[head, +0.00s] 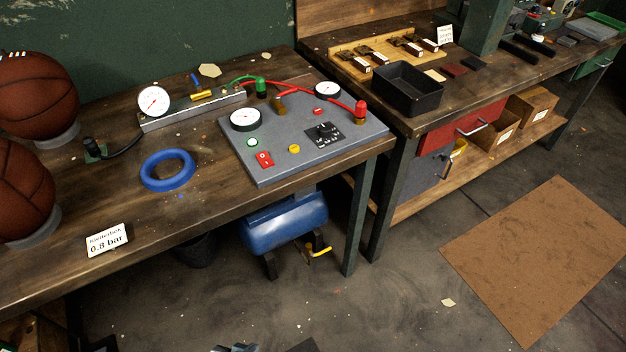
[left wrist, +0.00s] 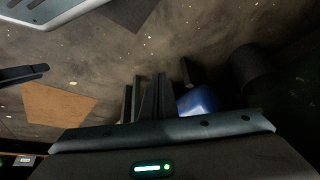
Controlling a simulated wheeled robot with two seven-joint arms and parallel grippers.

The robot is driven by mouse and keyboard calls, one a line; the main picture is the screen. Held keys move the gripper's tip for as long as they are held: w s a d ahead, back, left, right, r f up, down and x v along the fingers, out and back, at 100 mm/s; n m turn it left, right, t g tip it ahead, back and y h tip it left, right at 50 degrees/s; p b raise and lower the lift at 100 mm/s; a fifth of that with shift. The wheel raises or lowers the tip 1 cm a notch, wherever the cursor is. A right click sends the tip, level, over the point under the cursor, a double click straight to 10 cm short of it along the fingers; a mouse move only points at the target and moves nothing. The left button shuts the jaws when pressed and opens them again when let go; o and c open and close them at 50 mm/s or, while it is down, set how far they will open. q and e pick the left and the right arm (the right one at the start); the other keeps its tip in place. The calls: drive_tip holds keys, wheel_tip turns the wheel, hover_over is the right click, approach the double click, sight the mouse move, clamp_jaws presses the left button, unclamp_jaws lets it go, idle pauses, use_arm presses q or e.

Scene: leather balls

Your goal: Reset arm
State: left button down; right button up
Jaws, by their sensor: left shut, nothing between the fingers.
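My left gripper (left wrist: 148,98) shows in the left wrist view with its dark fingers together and nothing between them. It hangs over the bare concrete floor, clear of the benches. In the head view only a small piece of it (head: 236,348) shows at the bottom edge, in front of the left workbench (head: 215,205). The rest of the left arm is cut off there. I cannot make out my right gripper in either view.
Two basketballs (head: 36,95) stand at the workbench's left end. A blue ring (head: 167,170), pressure card (head: 107,241) and control panel (head: 300,135) lie on it. A blue compressor (head: 284,222) sits below. A brown mat (head: 540,260) lies on open floor at right.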

use_arm(q)
drive_tip(key=s+d+f+t, duration=0.2)
drive_tip(key=s+f, duration=0.1)
drive_tip(key=f, duration=1)
drive_tip(key=shift+s+d+f+h, duration=0.2)
drive_tip(key=shift+h, duration=0.2)
use_arm(e)
drive_tip(key=shift+s+a+f, duration=0.1)
drive_tip(key=shift+s+f, duration=0.15)
drive_tip(key=shift+s, duration=0.55)
drive_tip(key=shift+w, duration=0.15)
drive_tip(key=shift+w+r, duration=0.15)
drive_tip(key=shift+w, duration=0.35)
drive_tip(key=shift+s, duration=0.6)
